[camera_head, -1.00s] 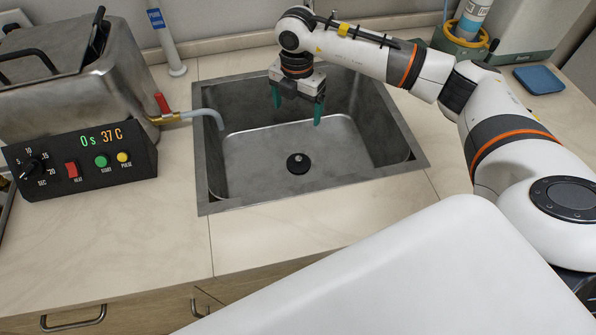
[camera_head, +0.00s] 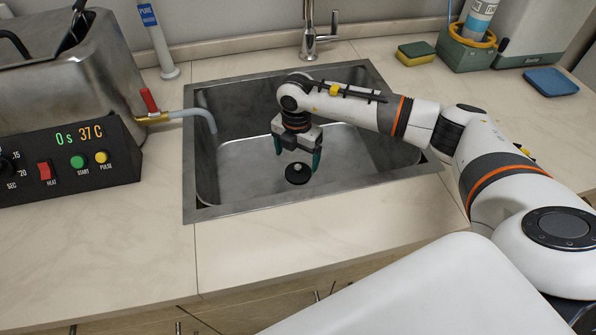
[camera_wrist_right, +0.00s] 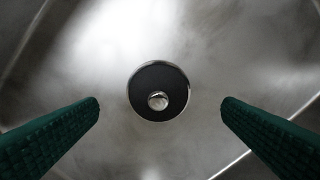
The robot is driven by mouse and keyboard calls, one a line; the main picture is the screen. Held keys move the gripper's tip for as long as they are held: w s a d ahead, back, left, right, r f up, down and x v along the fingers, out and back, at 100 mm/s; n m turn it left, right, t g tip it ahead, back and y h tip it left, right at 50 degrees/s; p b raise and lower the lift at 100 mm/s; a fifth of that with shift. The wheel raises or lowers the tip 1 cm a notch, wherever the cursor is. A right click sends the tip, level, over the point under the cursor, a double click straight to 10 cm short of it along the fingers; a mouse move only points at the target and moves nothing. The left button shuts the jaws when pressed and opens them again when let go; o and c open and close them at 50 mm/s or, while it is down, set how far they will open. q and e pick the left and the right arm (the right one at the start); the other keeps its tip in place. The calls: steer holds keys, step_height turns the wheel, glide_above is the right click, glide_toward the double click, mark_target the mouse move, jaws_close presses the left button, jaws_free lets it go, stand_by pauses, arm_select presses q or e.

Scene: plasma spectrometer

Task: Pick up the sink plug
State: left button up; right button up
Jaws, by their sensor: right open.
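The sink plug (camera_head: 298,174) is a round black disc with a small metal knob on top. It lies at the bottom of the steel sink (camera_head: 232,205). My right gripper (camera_head: 296,160) is inside the sink, pointing down above the plug, its green fingers apart on either side of it in the picture. In the right wrist view the plug (camera_wrist_right: 158,90) sits between the two open fingertips (camera_wrist_right: 160,102), touching neither. My left gripper does not show.
A faucet (camera_head: 318,40) stands behind the sink. A hose (camera_head: 200,115) from the metal bath (camera_head: 85,75) reaches over the sink's left rim. A sponge (camera_head: 415,52) and a blue dish (camera_head: 550,82) lie at the back right. The counter in front (camera_head: 290,245) is clear.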

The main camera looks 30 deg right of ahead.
mark_target(298, 166)
steer(key=f, duration=0.5)
steer(key=shift+d+f, duration=0.1)
steer(key=shift+d, duration=0.1)
steer(key=shift+c, duration=0.3)
steer(key=c, duration=1)
